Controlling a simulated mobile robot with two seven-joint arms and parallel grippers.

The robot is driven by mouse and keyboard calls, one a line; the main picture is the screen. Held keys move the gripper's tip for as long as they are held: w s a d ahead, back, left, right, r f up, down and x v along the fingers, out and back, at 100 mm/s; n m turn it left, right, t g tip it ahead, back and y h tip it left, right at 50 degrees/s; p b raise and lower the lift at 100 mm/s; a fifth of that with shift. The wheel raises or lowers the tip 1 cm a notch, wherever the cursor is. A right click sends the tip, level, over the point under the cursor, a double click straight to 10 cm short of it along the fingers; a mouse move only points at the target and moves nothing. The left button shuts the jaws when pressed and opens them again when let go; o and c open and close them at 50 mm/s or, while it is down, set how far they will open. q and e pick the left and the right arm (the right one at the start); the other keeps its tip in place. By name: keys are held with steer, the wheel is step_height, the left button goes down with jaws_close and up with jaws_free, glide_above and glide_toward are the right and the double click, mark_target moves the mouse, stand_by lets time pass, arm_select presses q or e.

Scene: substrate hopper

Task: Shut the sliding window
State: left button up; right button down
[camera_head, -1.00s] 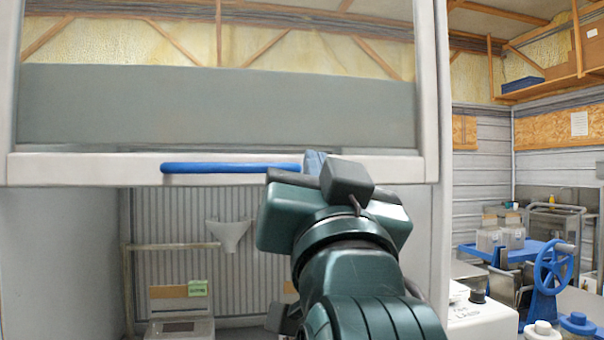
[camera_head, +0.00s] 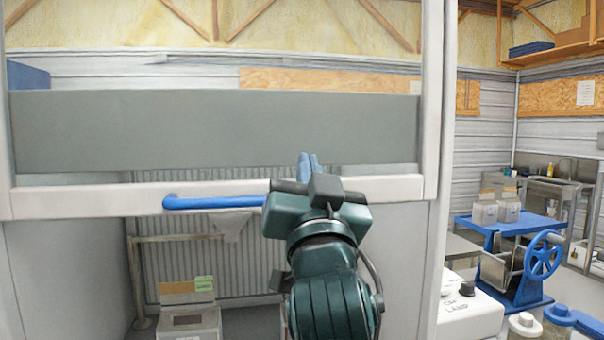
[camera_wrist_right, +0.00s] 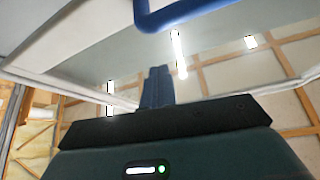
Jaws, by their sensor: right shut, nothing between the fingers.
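The sliding window has a clear pane and a white bottom rail (camera_head: 100,202) with a blue bar handle (camera_head: 210,202). Its rail is raised, with an open gap below. My right gripper (camera_head: 308,165) is shut and empty, fingers pointing up in front of the window, by the handle's right end. My gripper body hides that end. In the right wrist view the shut fingers (camera_wrist_right: 156,88) stand below the blue handle (camera_wrist_right: 190,12), with a visible gap in the picture; whether they touch the rail I cannot tell. My left gripper is not in view.
A white post (camera_head: 432,110) bounds the window on the right. Through the gap show a grey bin (camera_head: 188,322) and a rail (camera_head: 180,238). At right are a blue table with a handwheel (camera_head: 543,255), a white labelled box (camera_head: 470,312) and blue-lidded jars (camera_head: 558,318).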

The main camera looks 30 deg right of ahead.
steer(key=shift+w+a+f, duration=0.15)
steer(key=shift+f, duration=0.8)
steer(key=shift+w+a+f, duration=0.15)
steer(key=shift+f, duration=0.75)
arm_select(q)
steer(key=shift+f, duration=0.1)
